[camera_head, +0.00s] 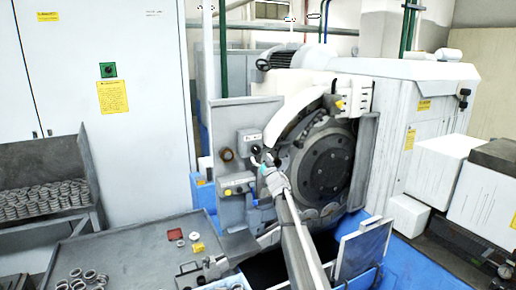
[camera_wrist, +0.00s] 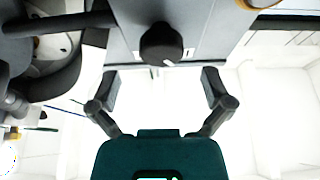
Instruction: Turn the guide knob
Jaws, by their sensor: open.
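The guide knob, a round black knob (camera_wrist: 161,44), sits on a grey panel face in the upper middle of the wrist view. A short white mark shows at its lower edge, slightly right of centre. My gripper (camera_wrist: 160,82) is open, with one finger on each side below the knob and a clear gap between them. Nothing is between the fingers. In the head view my gripper (camera_head: 264,155) is at the grey control box (camera_head: 246,139) of the grinder. There the fingers and knob overlap, and I cannot tell whether they touch.
The round grinder disc (camera_head: 325,163) is just right of my arm. A lower box with a yellow label (camera_head: 238,187) sits below left of my gripper. A grey table (camera_head: 140,255) with loose rings is at front left. An orange-rimmed part (camera_wrist: 262,4) is at the wrist view's top right.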

